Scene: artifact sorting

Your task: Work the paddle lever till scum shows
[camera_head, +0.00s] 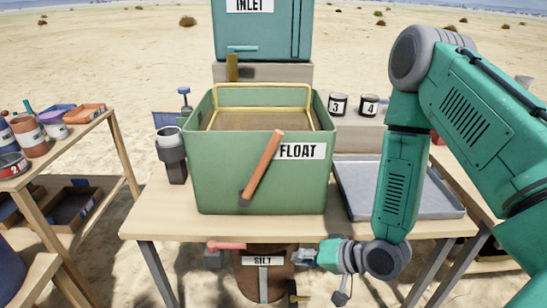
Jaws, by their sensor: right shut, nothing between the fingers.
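The green tank labelled FLOAT (222,175) stands on the wooden table. The paddle lever (263,166), an orange bar with a dark lower end, sits tilted on its front, upper end to the right. A yellow frame (262,86) stands in the tank's opening above a brownish surface (262,120); I cannot tell whether scum is on it. My right gripper (304,257) is shut and empty, low in front of the table edge, beside the SILT container and well below the lever. My left gripper is not in view.
The SILT container (263,280) with a red handle (227,245) is below the table edge. A grey tray (395,195) lies right of the tank, partly behind my right arm. A dark cylinder (172,155) stands left. The INLET tank (262,35) is behind.

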